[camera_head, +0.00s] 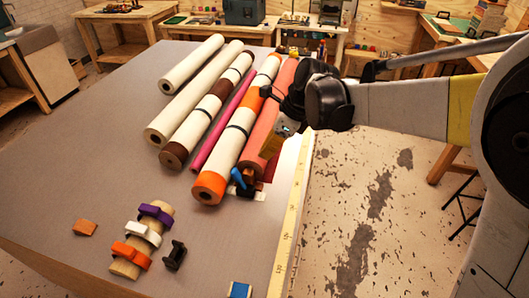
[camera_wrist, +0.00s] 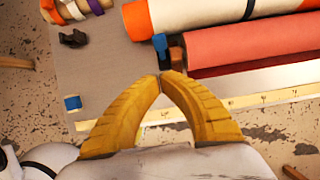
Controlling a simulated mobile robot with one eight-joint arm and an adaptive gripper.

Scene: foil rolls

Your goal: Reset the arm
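My arm reaches in from the right in the head view and ends over the table's right edge. My gripper (camera_wrist: 164,76) shows in the wrist view with its two yellow fingers curved together at the tips, and nothing visible is held between them. The fingers look apart from both.
Several rolls lie side by side on the grey table (camera_head: 110,150), including an orange-ended roll (camera_head: 215,182) and a red roll (camera_wrist: 250,48). A yellow ruler (camera_head: 289,235) runs along the right edge.

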